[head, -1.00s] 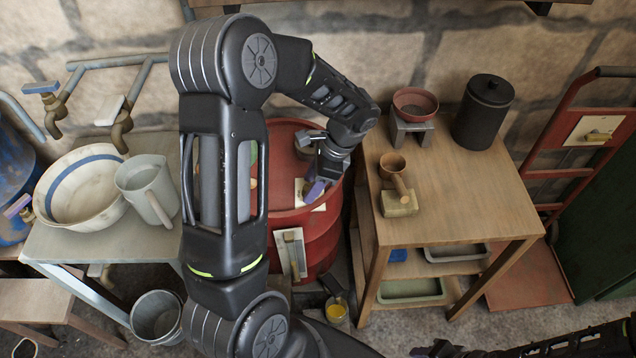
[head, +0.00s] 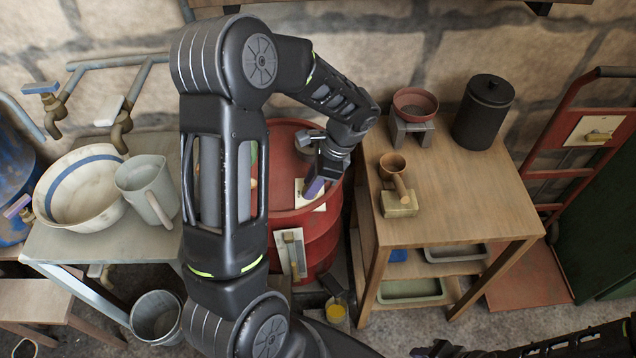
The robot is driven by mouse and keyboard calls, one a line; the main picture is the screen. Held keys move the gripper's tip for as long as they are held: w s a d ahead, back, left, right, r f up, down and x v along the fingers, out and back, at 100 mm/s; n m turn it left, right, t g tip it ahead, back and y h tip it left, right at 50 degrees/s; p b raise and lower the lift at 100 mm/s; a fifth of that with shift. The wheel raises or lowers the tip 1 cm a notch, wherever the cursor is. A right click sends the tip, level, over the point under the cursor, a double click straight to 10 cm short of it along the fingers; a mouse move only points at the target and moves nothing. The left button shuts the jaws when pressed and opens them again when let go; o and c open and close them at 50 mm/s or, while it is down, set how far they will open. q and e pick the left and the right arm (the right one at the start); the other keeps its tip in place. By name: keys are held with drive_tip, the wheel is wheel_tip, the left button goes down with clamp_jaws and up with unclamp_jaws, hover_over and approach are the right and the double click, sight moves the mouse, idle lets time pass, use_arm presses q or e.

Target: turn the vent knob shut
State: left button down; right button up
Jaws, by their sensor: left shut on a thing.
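A red drum (head: 322,232) stands between the two tables, partly hidden behind my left arm. On its top is a small pale plate (head: 300,193) with a purple knob (head: 314,187), which looks like the vent knob. My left gripper (head: 318,178) reaches down over the drum top from the upper right and is shut on the purple knob. The fingertips and the knob's base are small and partly hidden. My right gripper (head: 432,349) is at the bottom edge, dark and cut off, well away from the drum.
A wooden table (head: 450,215) on the right holds a black canister (head: 484,112), a red bowl (head: 415,103) and a wooden scoop (head: 395,173). The left table (head: 110,242) holds a basin (head: 80,190) and a jug (head: 148,188). A bucket (head: 157,318) stands on the floor.

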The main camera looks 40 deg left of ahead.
use_arm(q)
drive_tip(key=shift+s+n, duration=0.1)
drive_tip(key=shift+n, duration=0.2)
drive_tip(key=n+g+h, duration=0.1)
drive_tip(key=n, duration=0.3)
drive_tip(key=n+h, duration=0.2)
drive_tip(key=n, duration=0.2)
drive_tip(key=shift+f+g, duration=0.1)
drive_tip(key=shift+g, duration=0.3)
drive_tip(key=shift+n, duration=0.4)
drive_tip(key=c, duration=1.1)
unclamp_jaws()
drive_tip(key=shift+a, duration=0.1)
drive_tip(key=v, duration=0.8)
